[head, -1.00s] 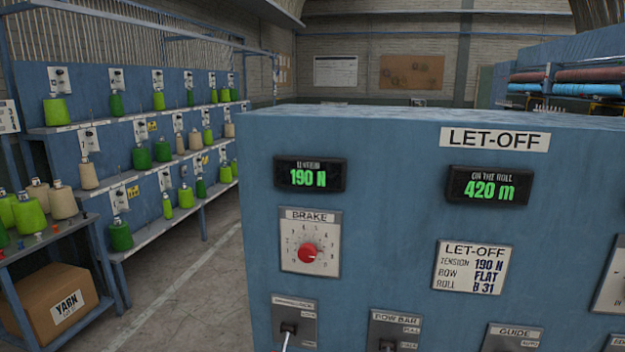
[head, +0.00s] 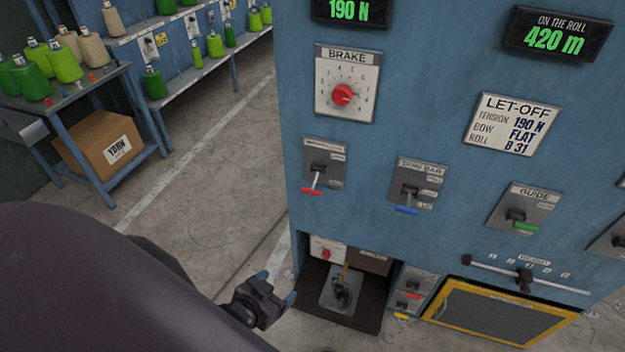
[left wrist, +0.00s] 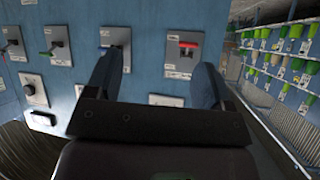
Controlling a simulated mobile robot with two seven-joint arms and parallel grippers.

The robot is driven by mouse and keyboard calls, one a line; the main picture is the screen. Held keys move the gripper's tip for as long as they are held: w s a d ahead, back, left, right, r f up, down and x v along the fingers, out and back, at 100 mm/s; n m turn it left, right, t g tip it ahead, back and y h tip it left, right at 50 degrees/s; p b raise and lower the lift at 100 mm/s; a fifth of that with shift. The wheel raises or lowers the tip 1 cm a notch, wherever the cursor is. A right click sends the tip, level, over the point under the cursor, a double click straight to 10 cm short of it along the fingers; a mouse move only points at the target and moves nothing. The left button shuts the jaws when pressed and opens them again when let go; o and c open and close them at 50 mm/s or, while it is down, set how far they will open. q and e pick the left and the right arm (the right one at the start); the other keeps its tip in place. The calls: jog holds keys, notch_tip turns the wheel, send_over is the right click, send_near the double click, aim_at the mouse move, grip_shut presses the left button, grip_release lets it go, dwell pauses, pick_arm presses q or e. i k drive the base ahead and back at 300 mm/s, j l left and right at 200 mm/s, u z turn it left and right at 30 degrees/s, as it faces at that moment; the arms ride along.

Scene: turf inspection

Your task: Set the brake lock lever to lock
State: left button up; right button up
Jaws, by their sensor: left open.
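The brake lock lever, with a red handle (head: 311,191), is on a grey plate (head: 337,178) below the BRAKE dial on the blue panel. Its pale stem hangs down from a dark pivot; the small plate lettering is too blurred to read. A red-handled lever also shows right of centre in the left wrist view (left wrist: 188,45). My left gripper (head: 276,288) is open and empty, low and left of the panel, below the red lever and apart from it. Its two spread fingers also show in the left wrist view (left wrist: 158,76). My right gripper is out of view.
Right of the lever are a blue-handled lever (head: 407,209) and a green-handled lever (head: 526,226). A recess with a dark tray (head: 365,318) lies below. A yellow-framed panel (head: 490,319) is low right. The floor (head: 220,190) left of the panel is clear.

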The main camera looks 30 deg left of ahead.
aim_at(315, 180)
jog(key=k+j, duration=0.1)
jog(key=j, duration=0.3)
jog(key=k+j, duration=0.15)
jog(key=j, duration=0.25)
jog(key=k+j+z, duration=0.1)
jog(key=j, duration=0.3)
